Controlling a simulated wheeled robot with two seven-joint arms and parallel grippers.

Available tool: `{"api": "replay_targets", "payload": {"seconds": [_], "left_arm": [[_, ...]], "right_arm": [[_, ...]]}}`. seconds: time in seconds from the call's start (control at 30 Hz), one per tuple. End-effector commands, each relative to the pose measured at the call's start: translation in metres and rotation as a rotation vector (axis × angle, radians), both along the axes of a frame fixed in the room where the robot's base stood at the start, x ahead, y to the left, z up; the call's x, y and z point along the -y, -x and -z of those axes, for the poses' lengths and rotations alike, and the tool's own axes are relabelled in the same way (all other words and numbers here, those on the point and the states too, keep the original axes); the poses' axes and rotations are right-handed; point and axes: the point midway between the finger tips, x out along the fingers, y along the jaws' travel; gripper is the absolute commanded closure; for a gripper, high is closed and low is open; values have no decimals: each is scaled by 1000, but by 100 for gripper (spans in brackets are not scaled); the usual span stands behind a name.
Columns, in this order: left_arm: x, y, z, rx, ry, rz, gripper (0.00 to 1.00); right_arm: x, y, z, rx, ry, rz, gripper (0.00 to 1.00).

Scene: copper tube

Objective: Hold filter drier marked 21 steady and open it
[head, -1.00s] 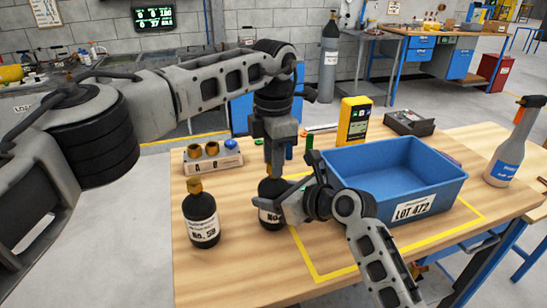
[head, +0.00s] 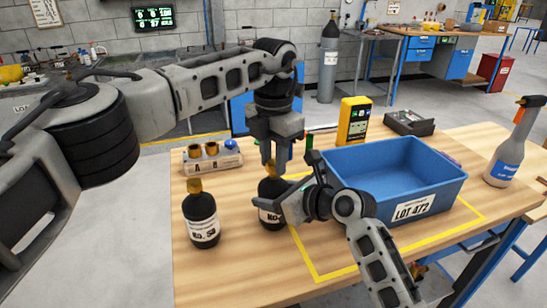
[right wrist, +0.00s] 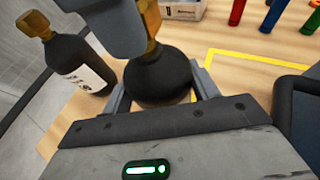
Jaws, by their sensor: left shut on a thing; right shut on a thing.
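A dark filter drier (head: 267,190) with a brass cap stands on the wooden table. Its white label is partly covered by my right gripper, so I cannot read its number. My right gripper (head: 284,208) is shut around its body; the right wrist view shows the jaws on both sides of the black body (right wrist: 158,78). My left gripper (head: 272,163) reaches down from above and is shut on the brass cap (right wrist: 151,22), which shows beside a grey finger in the right wrist view. The drier looks upright.
Another dark drier (head: 202,215), its label seeming to read No. 58, stands to the left. A rack (head: 213,161) with brass and blue caps is behind. A blue bin (head: 400,180) marked LOT 472 is right, with a yellow meter (head: 353,120) behind it and a spray bottle (head: 510,150) farther right.

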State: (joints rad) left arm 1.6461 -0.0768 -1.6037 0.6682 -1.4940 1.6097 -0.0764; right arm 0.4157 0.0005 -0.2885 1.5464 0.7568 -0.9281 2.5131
Motion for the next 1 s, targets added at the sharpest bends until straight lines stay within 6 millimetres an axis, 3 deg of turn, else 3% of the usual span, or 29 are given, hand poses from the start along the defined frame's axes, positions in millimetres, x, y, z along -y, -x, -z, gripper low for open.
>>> {"api": "replay_targets", "payload": {"seconds": [1.0], "left_arm": [[0,0,-26,2,1,0,99]], "right_arm": [[0,1,1,-5,0,-1,100]]}}
